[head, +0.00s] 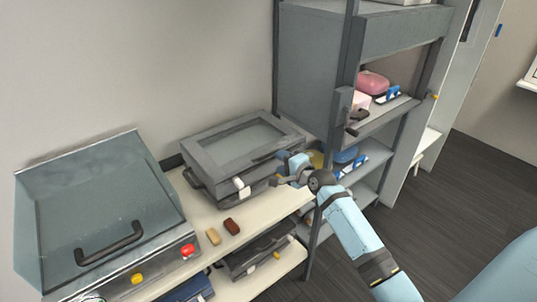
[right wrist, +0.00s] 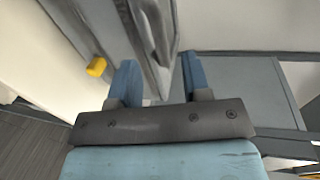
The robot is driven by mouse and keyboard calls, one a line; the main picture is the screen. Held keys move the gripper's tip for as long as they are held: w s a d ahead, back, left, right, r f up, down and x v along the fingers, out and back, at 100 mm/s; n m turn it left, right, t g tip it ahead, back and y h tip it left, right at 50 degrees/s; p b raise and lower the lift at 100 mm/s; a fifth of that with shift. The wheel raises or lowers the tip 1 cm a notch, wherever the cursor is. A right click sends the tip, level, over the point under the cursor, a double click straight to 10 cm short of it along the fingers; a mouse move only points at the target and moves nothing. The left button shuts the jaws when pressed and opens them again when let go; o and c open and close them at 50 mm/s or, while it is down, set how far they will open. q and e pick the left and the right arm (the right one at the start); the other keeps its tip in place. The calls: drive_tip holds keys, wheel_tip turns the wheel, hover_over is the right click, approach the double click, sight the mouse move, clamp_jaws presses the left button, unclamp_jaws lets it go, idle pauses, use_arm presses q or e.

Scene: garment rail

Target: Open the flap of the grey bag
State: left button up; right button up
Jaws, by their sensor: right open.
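The grey bag (head: 215,165) is a boxy grey case on the cream shelf, left of the rack. Its top has a framed, paler panel (head: 245,143), and it looks closed. A white piece (head: 240,184) sits on its front side. My right gripper (head: 283,168) is at the bag's right front corner, open. In the right wrist view, my right gripper (right wrist: 160,80) has its two blue fingers apart, with a grey edge carrying a handle-like part (right wrist: 152,32) beyond and between them. Whether a finger touches it I cannot tell. My left gripper is not in view.
A box with a glassy lid and dark handle (head: 108,245) stands at the left. A tan block (head: 213,237) and a brown block (head: 232,227) lie in front of the bag. A grey rack (head: 315,60) with pink and blue items stands close behind my right arm.

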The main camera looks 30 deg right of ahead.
sight(270, 156)
drive_tip(key=x, duration=0.7)
drive_tip(key=shift+w+a+f, duration=0.1)
drive_tip(key=shift+w, duration=0.05)
clamp_jaws()
